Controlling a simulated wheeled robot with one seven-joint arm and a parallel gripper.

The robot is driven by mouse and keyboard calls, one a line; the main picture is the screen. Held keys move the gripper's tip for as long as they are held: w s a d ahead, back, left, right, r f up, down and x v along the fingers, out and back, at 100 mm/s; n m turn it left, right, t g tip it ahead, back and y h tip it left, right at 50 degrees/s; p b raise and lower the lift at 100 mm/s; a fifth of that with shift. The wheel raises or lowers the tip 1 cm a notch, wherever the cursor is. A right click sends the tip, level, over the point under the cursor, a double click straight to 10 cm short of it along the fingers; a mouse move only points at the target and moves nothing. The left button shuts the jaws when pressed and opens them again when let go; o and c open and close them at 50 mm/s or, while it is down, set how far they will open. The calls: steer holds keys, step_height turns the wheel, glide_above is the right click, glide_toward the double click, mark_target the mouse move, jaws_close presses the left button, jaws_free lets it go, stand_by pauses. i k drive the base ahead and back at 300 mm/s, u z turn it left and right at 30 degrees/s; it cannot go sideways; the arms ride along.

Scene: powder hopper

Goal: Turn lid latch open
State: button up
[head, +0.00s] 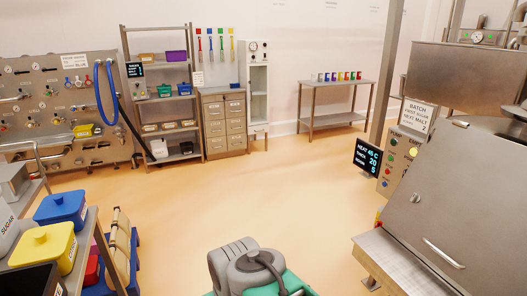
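A large slanted steel panel (465,190), seemingly the hopper lid, fills the right side of the head view. It looks shut, and a pale bar handle (443,253) sits near its lower edge. A small light fitting (460,124) shows at its upper edge, and a small dark knob (415,198) on its left part. I cannot tell which of these is the latch, or how it is turned. The grey and green parts at the bottom middle appear to be mine. My gripper's fingers are not in view.
A steel ledge (395,266) juts out in front of the panel. A control box (400,158) and a dark display (368,158) stand left of it. A cart with blue and yellow tubs (55,249) stands at lower left. The middle floor (270,185) is clear.

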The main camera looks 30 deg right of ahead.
mark_target(416, 199)
steer(key=z, duration=0.7)
steer(key=i, duration=1.85)
steer(key=z, duration=0.95)
